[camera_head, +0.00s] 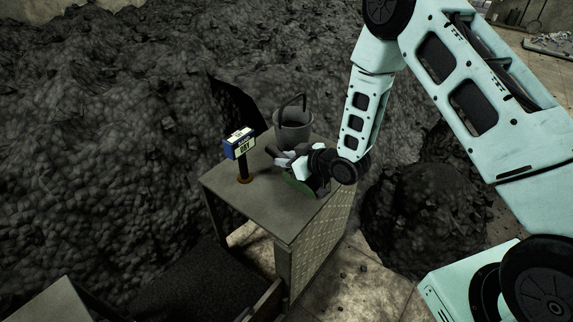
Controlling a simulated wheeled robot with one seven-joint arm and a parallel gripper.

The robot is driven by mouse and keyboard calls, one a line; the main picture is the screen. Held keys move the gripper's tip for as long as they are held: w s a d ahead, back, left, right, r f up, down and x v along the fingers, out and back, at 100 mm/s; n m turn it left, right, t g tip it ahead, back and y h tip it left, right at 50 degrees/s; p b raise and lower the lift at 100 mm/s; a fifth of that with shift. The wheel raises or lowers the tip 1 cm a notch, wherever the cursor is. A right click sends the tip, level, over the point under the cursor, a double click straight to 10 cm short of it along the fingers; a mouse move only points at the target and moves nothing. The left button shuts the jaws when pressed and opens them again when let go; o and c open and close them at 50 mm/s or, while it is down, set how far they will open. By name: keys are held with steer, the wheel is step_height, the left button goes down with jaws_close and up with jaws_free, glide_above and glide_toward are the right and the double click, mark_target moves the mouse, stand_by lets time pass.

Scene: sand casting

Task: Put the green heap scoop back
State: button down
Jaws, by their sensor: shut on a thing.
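My gripper (287,158) is over the top of a small grey table (262,211), near its right side. It is shut on the green scoop (300,184), which shows partly as a dark green piece just below and behind the gripper. The scoop is close to the tabletop; I cannot tell whether it touches it. Much of the scoop is hidden by my gripper and wrist.
A grey bucket (293,129) with a raised handle stands at the table's back corner, close behind my gripper. Dark heaped material (110,130) surrounds the table. The tabletop's front is clear.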

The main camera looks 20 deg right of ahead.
steer(key=shift+f, duration=0.55)
steer(key=shift+f, duration=0.15)
steer(key=c, duration=1.2)
jaws_free()
